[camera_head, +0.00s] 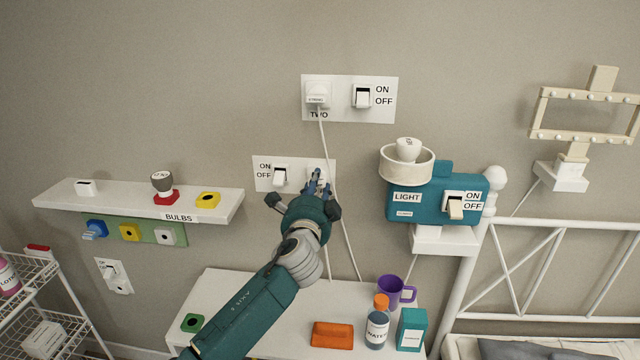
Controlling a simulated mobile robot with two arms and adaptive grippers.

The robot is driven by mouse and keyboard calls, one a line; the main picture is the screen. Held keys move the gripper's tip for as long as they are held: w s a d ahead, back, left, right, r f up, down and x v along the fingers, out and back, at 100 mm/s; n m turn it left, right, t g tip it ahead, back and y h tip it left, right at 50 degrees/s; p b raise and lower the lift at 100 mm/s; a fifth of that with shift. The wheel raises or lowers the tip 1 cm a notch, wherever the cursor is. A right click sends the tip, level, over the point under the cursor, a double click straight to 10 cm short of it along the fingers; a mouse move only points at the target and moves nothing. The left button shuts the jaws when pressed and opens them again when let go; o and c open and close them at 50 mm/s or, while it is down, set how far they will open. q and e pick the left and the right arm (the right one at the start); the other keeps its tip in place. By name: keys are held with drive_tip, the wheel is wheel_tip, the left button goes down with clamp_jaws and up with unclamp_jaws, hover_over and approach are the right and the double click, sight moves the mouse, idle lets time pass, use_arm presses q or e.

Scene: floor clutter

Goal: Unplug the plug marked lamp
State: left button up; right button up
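My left gripper (319,182) reaches up to the lower white wall plate (262,180), its fingertips over the right part of that plate. A white plug (317,165) there is mostly hidden by the fingers, and I cannot read its label. I cannot tell whether the fingers are apart or shut on it. A second white plug (317,93) sits in the upper wall plate (340,88) above "TWO". Its small label is hard to read but does not look like "lamp". My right gripper is not in view.
Switches marked ON/OFF sit on the lower (280,175) and upper (362,96) plates. A white cord (341,225) hangs from the upper plug. A teal light box (425,205) is right. A white table (270,297) below holds a purple mug (391,292) and bottle (377,328).

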use_arm(q)
drive_tip(key=shift+s+r, duration=0.2)
drive_tip(key=shift+r, duration=0.05)
drive_tip(key=shift+c, duration=0.6)
clamp_jaws()
drive_tip(key=shift+s, duration=0.2)
drive_tip(key=shift+s+p, duration=0.45)
drive_tip(key=shift+s, duration=0.05)
drive_tip(key=shift+s+d+r, duration=0.1)
drive_tip(key=shift+s+r, duration=0.05)
drive_tip(key=shift+s, duration=0.25)
drive_tip(key=shift+s+a+f+p, duration=0.15)
drive_tip(key=shift+s+p, duration=0.2)
drive_tip(key=shift+s, duration=0.1)
drive_tip(key=shift+s+a+f+p, duration=0.1)
drive_tip(key=shift+s+a+p, duration=0.05)
drive_tip(key=shift+s+p, duration=0.2)
drive_tip(key=shift+f, duration=0.1)
